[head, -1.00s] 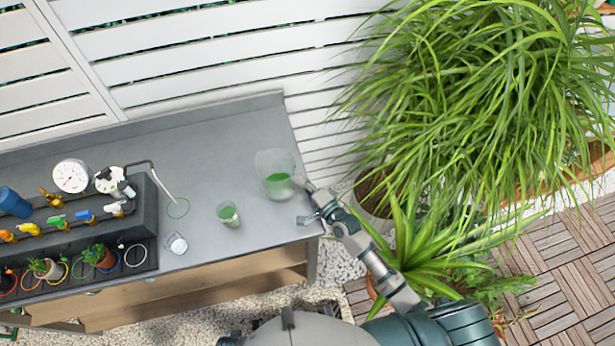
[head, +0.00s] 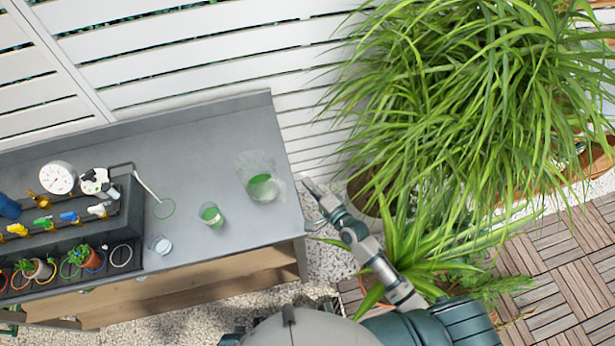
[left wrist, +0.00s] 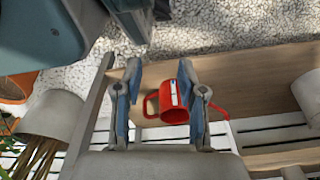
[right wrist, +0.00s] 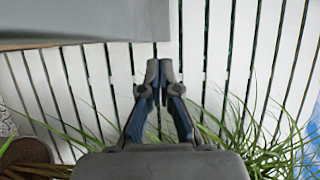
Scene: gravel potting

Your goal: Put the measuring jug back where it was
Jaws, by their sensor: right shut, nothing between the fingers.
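The clear measuring jug (head: 257,164) with green liquid in its bottom stands on the grey bench top near its right end. My right gripper (head: 309,196) is just right of the bench's end, apart from the jug and empty. In the right wrist view its fingertips (right wrist: 159,72) meet, with nothing between them. My left gripper (left wrist: 161,72) shows only in the left wrist view, with its fingers apart.
A smaller cup of green liquid (head: 211,215) and a small clear glass (head: 160,245) stand left of the jug. A grassy plant (head: 470,110) crowds the right arm's side.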

